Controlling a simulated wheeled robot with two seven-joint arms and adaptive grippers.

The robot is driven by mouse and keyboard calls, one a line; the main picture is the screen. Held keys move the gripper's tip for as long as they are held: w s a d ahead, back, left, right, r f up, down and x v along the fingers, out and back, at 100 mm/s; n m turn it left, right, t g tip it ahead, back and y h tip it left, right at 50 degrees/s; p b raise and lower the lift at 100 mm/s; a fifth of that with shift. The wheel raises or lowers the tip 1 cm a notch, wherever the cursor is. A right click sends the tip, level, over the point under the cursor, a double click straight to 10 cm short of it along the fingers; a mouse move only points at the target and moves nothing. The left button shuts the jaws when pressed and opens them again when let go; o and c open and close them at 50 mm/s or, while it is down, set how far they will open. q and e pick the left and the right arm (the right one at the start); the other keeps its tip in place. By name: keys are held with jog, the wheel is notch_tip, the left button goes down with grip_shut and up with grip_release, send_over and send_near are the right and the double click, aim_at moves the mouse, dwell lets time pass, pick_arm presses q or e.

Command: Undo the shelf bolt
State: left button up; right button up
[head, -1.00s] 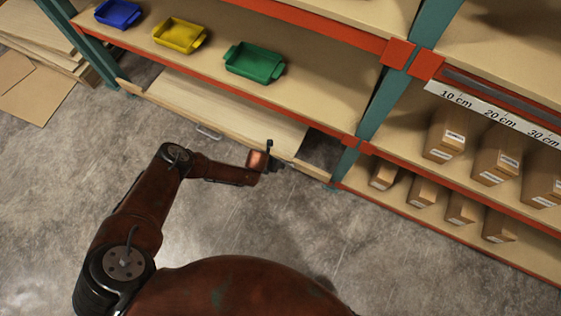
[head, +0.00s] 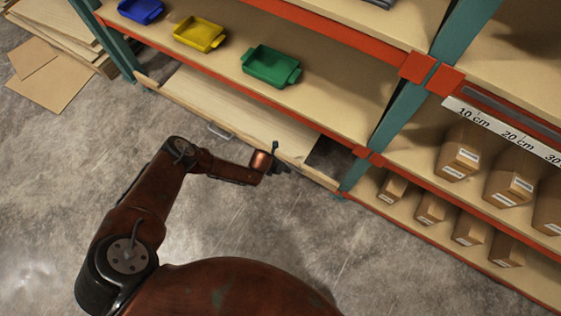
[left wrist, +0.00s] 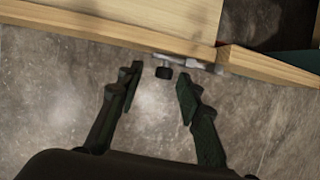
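The bolt shows in the left wrist view as a small dark knob (left wrist: 163,72) with a grey metal bar (left wrist: 188,60) along the front edge of a light wooden pull-out shelf (head: 240,112). My left gripper (left wrist: 158,82) is open, its two dark fingers pointing toward the shelf edge. The knob lies between the fingertips in that picture, and I cannot tell whether either finger touches it. In the head view my left gripper (head: 280,165) is at the front edge of the shelf near its right end; the bolt is hard to make out there. My right gripper is not in view.
Blue (head: 141,11), yellow (head: 199,34) and green (head: 271,66) bins stand on the rack shelf above. A metal handle (head: 219,131) is on the pull-out shelf's front. Several cardboard boxes (head: 458,160) fill the right bay. The concrete floor (head: 330,240) in front is clear.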

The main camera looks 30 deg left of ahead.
pick_arm(q)
jog(key=v, duration=1.1)
jog(key=shift+a+r, duration=0.15)
jog(key=shift+r, duration=0.25)
jog(key=shift+s, duration=0.1)
